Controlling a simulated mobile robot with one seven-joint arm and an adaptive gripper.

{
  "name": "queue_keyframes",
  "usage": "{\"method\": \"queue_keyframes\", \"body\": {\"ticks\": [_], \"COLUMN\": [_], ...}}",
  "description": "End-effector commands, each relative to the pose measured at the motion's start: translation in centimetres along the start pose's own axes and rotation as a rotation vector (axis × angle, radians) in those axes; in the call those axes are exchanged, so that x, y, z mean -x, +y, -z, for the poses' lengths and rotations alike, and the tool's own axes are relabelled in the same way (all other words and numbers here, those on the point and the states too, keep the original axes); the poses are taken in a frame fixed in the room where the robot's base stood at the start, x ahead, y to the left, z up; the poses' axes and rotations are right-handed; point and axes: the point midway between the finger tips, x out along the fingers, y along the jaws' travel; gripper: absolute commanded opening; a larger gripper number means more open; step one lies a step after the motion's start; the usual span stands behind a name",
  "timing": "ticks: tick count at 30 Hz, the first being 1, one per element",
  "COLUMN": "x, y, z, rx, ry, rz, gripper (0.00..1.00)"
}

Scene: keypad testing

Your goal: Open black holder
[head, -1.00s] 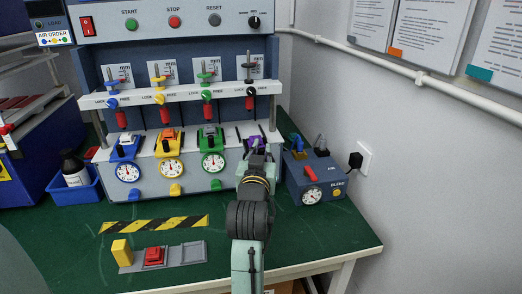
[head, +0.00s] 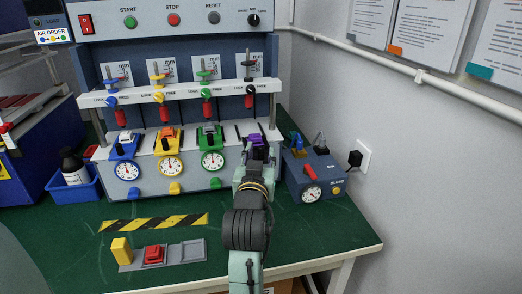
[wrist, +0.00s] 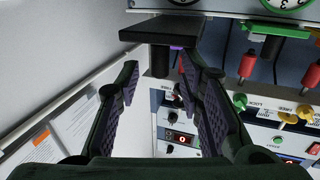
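The black station is the rightmost of the row, with a black knob (head: 250,90) and a red-tipped probe below it. A purple piece (head: 257,139) sits low at this station, just beyond my gripper (head: 257,150) in the head view. My arm hides most of the holder there. In the wrist view my gripper (wrist: 160,68) is open, its two dark padded fingers apart. A dark flat block (wrist: 165,28) lies just beyond the fingertips, with a dark stem under it between the fingers. A bit of purple shows beside the stem. I cannot tell whether the fingers touch anything.
Blue (head: 124,147), orange (head: 168,142) and green (head: 211,138) stations stand to the left, each with a gauge. A dark blue box (head: 314,178) with a red lever stands close on the right. A red button plate (head: 154,254) lies in front. The front right of the table is clear.

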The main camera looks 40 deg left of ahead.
Motion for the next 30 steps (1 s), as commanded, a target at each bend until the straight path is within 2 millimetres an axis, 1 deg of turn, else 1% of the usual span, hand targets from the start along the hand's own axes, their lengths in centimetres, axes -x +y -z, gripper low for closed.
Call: {"method": "queue_keyframes", "body": {"ticks": [1,3,6,9,13,28,29,30], "x": [1.0,2.2,3.5,4.4,4.8,4.7,4.7,4.8], "y": [0.0,0.0,0.0,0.0,0.0,0.0,-0.1,-0.5], "z": [0.0,0.0,0.0,0.0,0.0,0.0,0.3,1.0], "rx": [0.002,0.001,0.002,0.002,0.001,0.001,0.000,-0.002], "ry": [0.001,0.001,0.000,0.001,-0.001,0.000,0.010,0.035], "rz": [0.000,0.000,0.001,-0.001,-0.001,0.000,0.004,0.018], "gripper": [0.34,0.34,0.34,0.34,0.34,0.34,0.34,0.34]}}
